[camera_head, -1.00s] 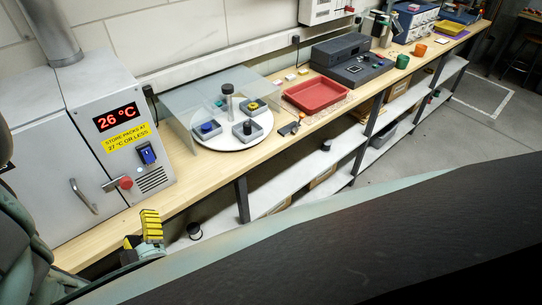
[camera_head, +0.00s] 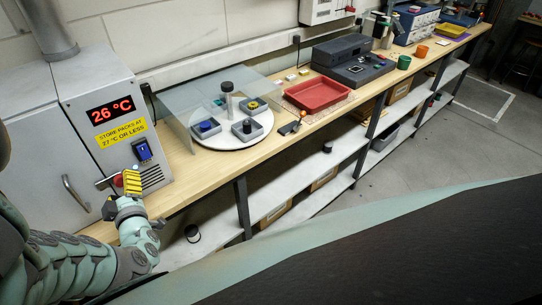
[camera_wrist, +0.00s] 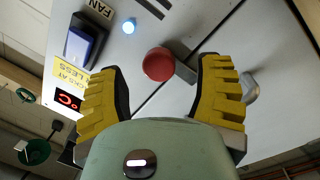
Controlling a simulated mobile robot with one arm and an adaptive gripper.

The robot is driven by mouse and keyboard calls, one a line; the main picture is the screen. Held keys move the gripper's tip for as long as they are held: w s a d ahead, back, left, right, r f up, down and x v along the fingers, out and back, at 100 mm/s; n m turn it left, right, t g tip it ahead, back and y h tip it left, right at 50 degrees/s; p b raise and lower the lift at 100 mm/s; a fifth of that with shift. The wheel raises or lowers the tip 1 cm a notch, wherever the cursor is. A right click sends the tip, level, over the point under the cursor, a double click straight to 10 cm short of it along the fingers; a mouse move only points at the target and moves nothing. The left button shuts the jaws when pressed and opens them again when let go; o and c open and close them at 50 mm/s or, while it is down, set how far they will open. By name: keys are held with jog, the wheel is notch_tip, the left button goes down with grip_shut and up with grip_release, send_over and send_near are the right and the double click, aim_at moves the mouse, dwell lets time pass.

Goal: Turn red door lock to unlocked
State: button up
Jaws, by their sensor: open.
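The red door lock (camera_wrist: 158,64) is a round red knob with a grey lever on the front of the grey cabinet (camera_head: 45,150). In the wrist view it lies between and just beyond my gripper's (camera_wrist: 165,90) two yellow fingertips, with no contact visible. The fingers are open and empty. In the head view my gripper (camera_head: 128,183) is in front of the cabinet and covers much of the knob; a bit of red (camera_head: 118,180) and the grey lever (camera_head: 104,183) show beside it.
A blue rocker switch (camera_wrist: 80,46) and a lit blue-white button (camera_wrist: 129,26) sit near the knob. The cabinet door handle (camera_head: 76,194) is to its left. A turntable under a clear cover (camera_head: 195,90) stands on the bench to the right.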

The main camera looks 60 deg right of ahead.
aim_at(112, 182)
jog(key=shift+x, duration=1.4)
jog(key=shift+d, duration=0.1)
grip_shut()
